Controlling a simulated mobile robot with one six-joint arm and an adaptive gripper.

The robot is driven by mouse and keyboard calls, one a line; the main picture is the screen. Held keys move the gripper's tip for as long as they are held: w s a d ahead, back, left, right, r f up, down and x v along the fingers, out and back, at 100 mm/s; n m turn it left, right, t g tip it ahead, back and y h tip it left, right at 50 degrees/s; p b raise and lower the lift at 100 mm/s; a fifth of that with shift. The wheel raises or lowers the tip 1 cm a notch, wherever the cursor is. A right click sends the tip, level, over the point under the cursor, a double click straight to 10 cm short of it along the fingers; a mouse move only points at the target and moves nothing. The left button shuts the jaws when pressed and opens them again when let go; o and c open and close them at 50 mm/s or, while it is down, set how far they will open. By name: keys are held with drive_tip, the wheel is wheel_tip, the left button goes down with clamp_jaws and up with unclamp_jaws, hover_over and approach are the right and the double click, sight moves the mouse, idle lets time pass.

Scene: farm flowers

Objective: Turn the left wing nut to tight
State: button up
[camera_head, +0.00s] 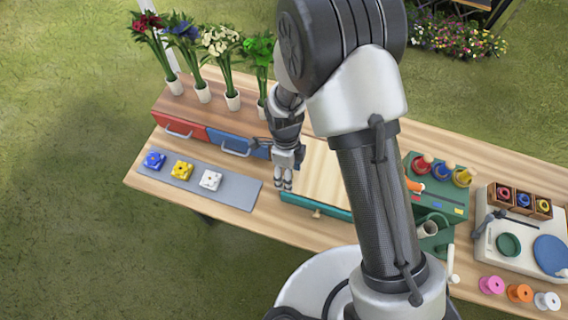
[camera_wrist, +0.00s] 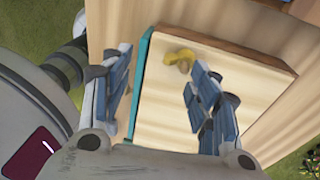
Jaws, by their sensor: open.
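A yellow wing nut (camera_wrist: 180,58) sits on the pale wooden top of the press (camera_wrist: 165,115) in the wrist view, near the top's corner. Which way its wings point is hard to make out. My gripper (camera_wrist: 160,62) is open, with one finger on each side. The wing nut shows between the fingertips, closer to the right finger; contact cannot be told. In the head view my gripper (camera_head: 284,187) points down over the left end of the press (camera_head: 322,172), which has a teal edge. The wing nut is not visible there, and my arm covers the press's right part.
A grey mat (camera_head: 228,188) with blue, yellow and white pieces lies left of my gripper. Red and blue drawers (camera_head: 180,128) and potted flowers stand behind. A green stand (camera_head: 437,190) and spools (camera_head: 491,284) are at right. A small knob (camera_head: 316,213) sticks out at the press's front.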

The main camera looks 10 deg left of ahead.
wheel_tip(320, 180, up, 11)
drive_tip(key=d, duration=0.2)
wheel_tip(320, 180, up, 5)
drive_tip(key=p, duration=0.5)
hover_over(295, 184)
drive_tip(key=a, duration=0.2)
drive_tip(key=shift+w+d+r+t+y+p, duration=0.1)
drive_tip(key=shift+w+r+t+y+p, duration=0.15)
drive_tip(key=shift+r+p, duration=0.35)
drive_tip(key=shift+w+d+r+t+y+p, duration=0.15)
drive_tip(key=shift+w+r+p, duration=0.15)
drive_tip(key=shift+r, duration=0.5)
